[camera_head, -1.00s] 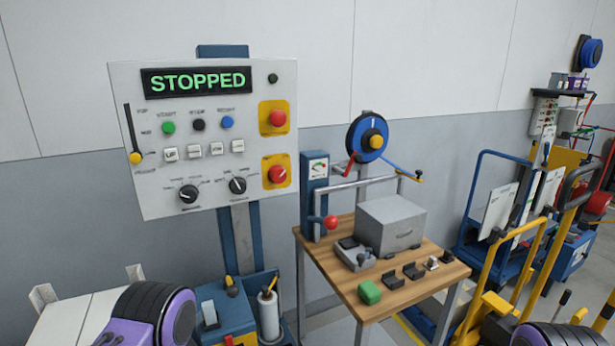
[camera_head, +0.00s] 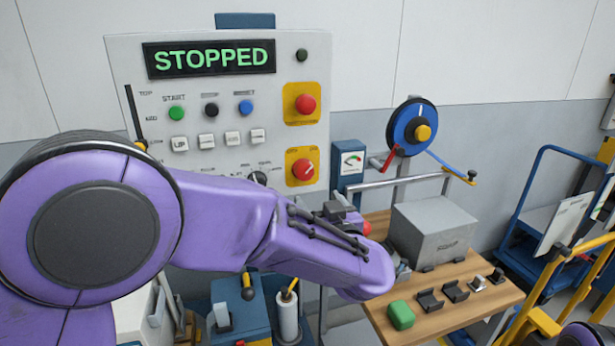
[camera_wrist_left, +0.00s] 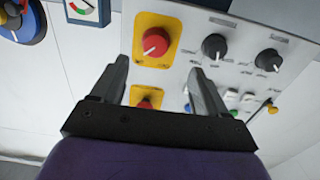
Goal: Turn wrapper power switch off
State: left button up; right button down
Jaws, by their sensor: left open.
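The wrapper control panel (camera_head: 210,150) stands upright with a green "STOPPED" display (camera_head: 209,58). A red rotary switch (camera_head: 303,169) on a yellow plate sits at its lower right; its white mark points obliquely. In the left wrist view the red switch (camera_wrist_left: 155,42) appears upside down, ahead of the fingers. My left gripper (camera_wrist_left: 160,68) is open and empty, apart from the switch. In the head view my left gripper (camera_head: 344,212) is partly hidden by my forearm, below and right of the switch. My right gripper is out of view.
A red mushroom button (camera_head: 305,104) sits above the switch. Black knobs (camera_wrist_left: 268,61) are beside it. A blue gauge post (camera_head: 349,165) stands right of the panel. A wooden table (camera_head: 450,325) holds a grey box (camera_head: 433,232) and a green block (camera_head: 401,314).

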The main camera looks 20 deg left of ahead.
aim_at(305, 174)
pick_arm(q)
jog(key=p+x, duration=0.1)
jog(key=x, duration=0.2)
jog(key=p+x, duration=0.1)
jog(key=x, duration=0.2)
jog(key=r+p+x, duration=0.1)
jog(key=x, duration=0.3)
jog(key=shift+w+d, duration=0.2)
jog(key=shift+w, duration=0.05)
jog(key=shift+w+a, duration=0.15)
jog(key=shift+w, duration=0.15)
jog(key=shift+s, duration=0.1)
jog(key=c, duration=1.1)
jog(key=shift+o, duration=0.2)
